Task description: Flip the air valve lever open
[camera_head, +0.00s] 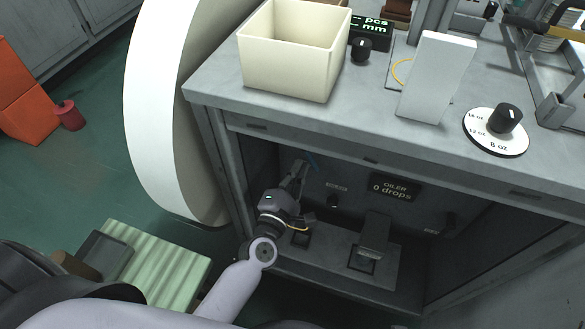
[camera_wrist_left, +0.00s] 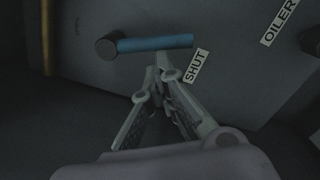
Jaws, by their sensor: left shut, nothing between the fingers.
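The air valve lever is a blue bar (camera_wrist_left: 158,43) on a dark round pivot (camera_wrist_left: 107,46) in the left wrist view. It points right, its free end just above a white SHUT label (camera_wrist_left: 196,66). In the head view a small part of the blue lever (camera_head: 313,161) shows inside the dark cabinet opening. My left gripper (camera_head: 302,165) reaches into that opening beside the lever. In the left wrist view its fingertips (camera_wrist_left: 156,73) are together and empty, just below the bar's middle; I cannot tell if they touch it. My right gripper is not in view.
The cabinet's worktop (camera_head: 215,84) overhangs the opening. A cream bin (camera_head: 287,63) and a dial (camera_head: 497,132) are on top. A large white roll (camera_head: 158,110) stands left of the cabinet.

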